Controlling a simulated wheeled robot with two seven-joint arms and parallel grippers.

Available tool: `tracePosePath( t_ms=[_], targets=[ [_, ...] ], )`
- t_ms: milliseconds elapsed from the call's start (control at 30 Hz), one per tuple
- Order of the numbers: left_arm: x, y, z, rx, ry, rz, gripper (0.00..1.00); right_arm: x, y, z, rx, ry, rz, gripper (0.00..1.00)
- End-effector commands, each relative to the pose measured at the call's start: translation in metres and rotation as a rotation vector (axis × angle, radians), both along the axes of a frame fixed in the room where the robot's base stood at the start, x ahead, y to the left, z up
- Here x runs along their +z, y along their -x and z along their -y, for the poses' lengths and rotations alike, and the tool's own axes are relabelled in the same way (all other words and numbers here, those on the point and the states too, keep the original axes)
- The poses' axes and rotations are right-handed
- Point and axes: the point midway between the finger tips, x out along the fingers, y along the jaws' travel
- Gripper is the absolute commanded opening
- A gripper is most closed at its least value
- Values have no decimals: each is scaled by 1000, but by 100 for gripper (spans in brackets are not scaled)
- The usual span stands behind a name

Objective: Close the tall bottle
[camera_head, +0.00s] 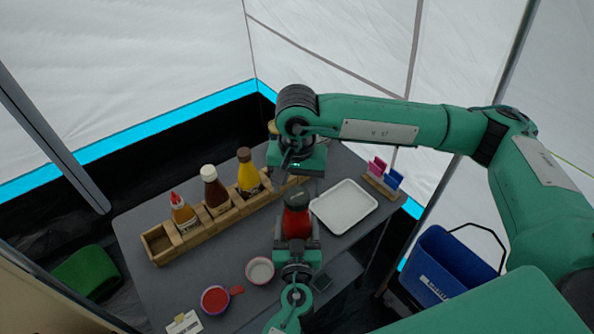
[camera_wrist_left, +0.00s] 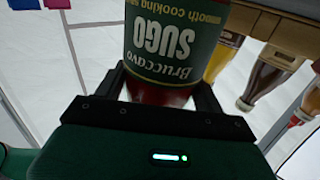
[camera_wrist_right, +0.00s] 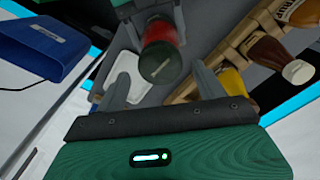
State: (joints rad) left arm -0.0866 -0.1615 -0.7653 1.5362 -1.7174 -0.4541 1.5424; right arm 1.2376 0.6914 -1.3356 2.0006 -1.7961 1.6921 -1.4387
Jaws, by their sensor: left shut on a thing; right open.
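A tall red bottle (camera_head: 296,222) with a dark green top stands above the table. Its "Bruccavo SUGO" label shows in the left wrist view (camera_wrist_left: 172,45). My left gripper (camera_head: 297,243) is shut around its body. My right gripper (camera_head: 298,178) is above the bottle, pointing down. In the right wrist view its two fingers are open, and the bottle's dark round top (camera_wrist_right: 160,63) shows between and beyond them. I cannot tell whether that top is a fully seated lid.
A wooden rack (camera_head: 160,243) with several sauce bottles stands left of the bottle. A red bowl (camera_head: 215,300) and a pale bowl (camera_head: 260,270) are in front. A blue bucket (camera_head: 440,265) stands right.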

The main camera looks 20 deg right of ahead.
Motion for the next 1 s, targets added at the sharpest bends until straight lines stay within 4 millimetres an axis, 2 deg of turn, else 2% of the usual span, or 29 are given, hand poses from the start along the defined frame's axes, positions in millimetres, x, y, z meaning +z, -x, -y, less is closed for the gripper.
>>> tracePosePath(
  t_ms=[200,533,767,1000],
  targets=[
    [-1,0,0,1,0,-1,6,-20,0,0,-1,0,-1,71],
    [-1,0,0,1,0,-1,6,-22,0,0,0,0,0,71],
    [-1,0,0,1,1,-1,6,-22,0,0,0,0,0,26],
    [-1,0,-1,1,1,-1,6,-22,0,0,-46,0,0,25]
  ],
)
